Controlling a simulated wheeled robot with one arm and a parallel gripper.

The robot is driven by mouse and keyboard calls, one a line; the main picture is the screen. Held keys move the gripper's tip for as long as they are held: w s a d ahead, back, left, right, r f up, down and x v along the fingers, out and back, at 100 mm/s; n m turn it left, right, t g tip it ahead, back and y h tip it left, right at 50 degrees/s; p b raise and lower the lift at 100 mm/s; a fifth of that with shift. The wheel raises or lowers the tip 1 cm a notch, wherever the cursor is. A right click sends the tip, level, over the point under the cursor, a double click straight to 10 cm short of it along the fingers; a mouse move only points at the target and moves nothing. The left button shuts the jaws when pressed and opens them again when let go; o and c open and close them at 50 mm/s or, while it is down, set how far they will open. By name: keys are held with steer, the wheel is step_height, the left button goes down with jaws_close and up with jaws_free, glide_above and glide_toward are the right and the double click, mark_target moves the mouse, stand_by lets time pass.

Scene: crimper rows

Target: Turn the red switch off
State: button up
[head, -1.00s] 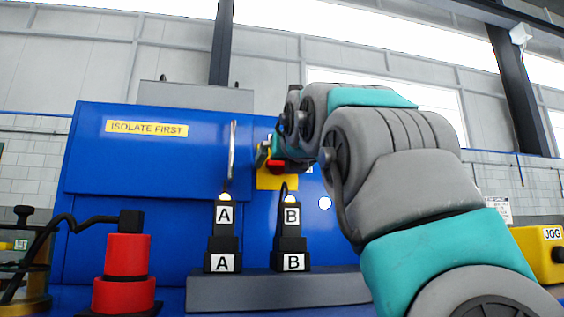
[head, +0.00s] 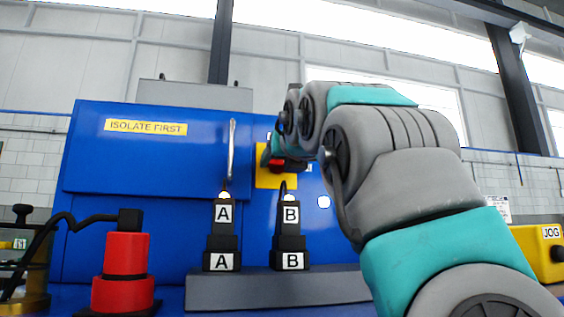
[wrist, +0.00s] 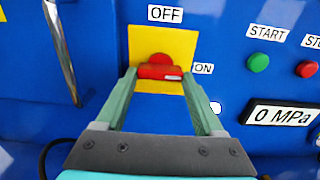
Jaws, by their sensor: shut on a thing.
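The red switch (wrist: 160,60) sits on a yellow plate (wrist: 181,43) on the blue panel. An OFF label (wrist: 165,14) is above the plate and an ON label (wrist: 203,68) is to its right. My gripper (wrist: 160,75) is shut on the switch's red handle, one finger at each end. The handle lies crosswise between the fingertips, with a small white mark near its right end. In the head view, the switch (head: 281,162) is partly hidden by my gripper, in front of the yellow plate (head: 262,180).
A green START button (wrist: 258,62), another red button (wrist: 307,69) and a 0 MPa display (wrist: 281,115) are right of the switch. A metal bar handle (wrist: 60,50) is to its left. Posts A (head: 222,240) and B (head: 290,240) stand below; a red cylinder (head: 126,254) stands at left.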

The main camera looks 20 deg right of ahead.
steer(key=shift+r+n+p, duration=0.15)
steer(key=shift+n+p, duration=0.55)
steer(key=shift+p, duration=0.35)
steer(key=n+p, duration=0.4)
steer(key=n, duration=0.1)
steer(key=shift+p, duration=0.3)
steer(key=n, duration=0.5)
steer(key=shift+d+n, duration=0.1)
steer(key=shift+n, duration=0.3)
steer(key=n, duration=0.5)
steer(key=shift+n, duration=0.3)
steer(key=shift+d, duration=0.1)
steer(key=o, duration=1.4)
